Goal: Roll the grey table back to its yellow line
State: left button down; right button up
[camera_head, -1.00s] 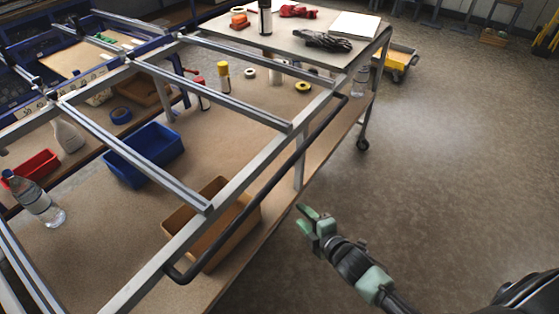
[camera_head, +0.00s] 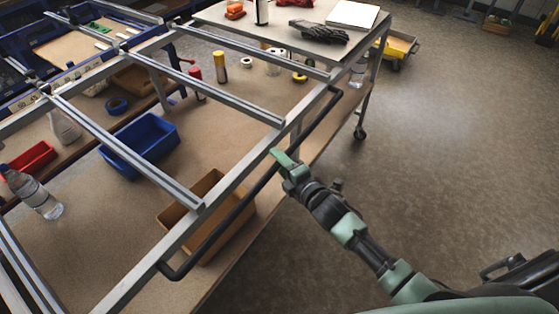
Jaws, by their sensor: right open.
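The grey table shows as a grey metal frame (camera_head: 240,180) with open cross bars, filling the left half of the head view. A black handle bar (camera_head: 225,227) runs along its right side. My right gripper (camera_head: 283,160) is open, with its green fingers at the handle's upper stretch. Whether they touch the handle I cannot tell. The hand partly covers the handle and the shelf edge there. My left gripper is out of view, and no yellow line shows on the floor.
A yellow cart (camera_head: 397,48) stands at the back. The floor (camera_head: 460,150) on the right is clear.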

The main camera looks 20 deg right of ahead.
grip_shut()
jog(key=shift+f, duration=0.1)
dwell(1.3)
